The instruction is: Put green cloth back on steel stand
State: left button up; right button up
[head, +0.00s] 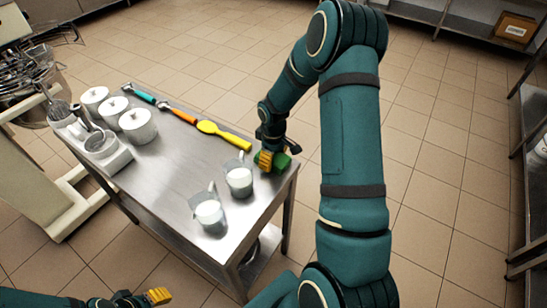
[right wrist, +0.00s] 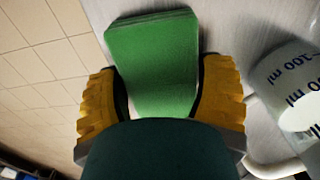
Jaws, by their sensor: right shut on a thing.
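The green cloth (head: 280,163) is a folded block at the right end of the steel stand (head: 185,165), near its corner. My right gripper (head: 265,160) is shut on it. In the right wrist view the cloth (right wrist: 152,50) sits between the two yellow fingers of the right gripper (right wrist: 160,85). The cloth is on or just above the steel top; I cannot tell whether it touches. My left gripper (head: 150,297) shows only partly at the bottom left of the head view, away from the stand, and its opening is unclear.
Two measuring jugs with white contents (head: 239,178) (head: 208,212) stand close to the cloth. A yellow spoon (head: 222,134), an orange-handled tool (head: 180,115) and a teal-handled tool (head: 143,96) lie along the far edge. White lidded pots (head: 137,125) stand at the left end. The stand's middle is clear.

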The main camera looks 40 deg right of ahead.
jog(key=shift+f, duration=0.1)
jog(key=o, duration=1.1)
jog(key=shift+r, duration=0.35)
notch_tip(320, 180, up, 12)
jog(key=p, duration=0.2)
jog(key=shift+f, duration=0.25)
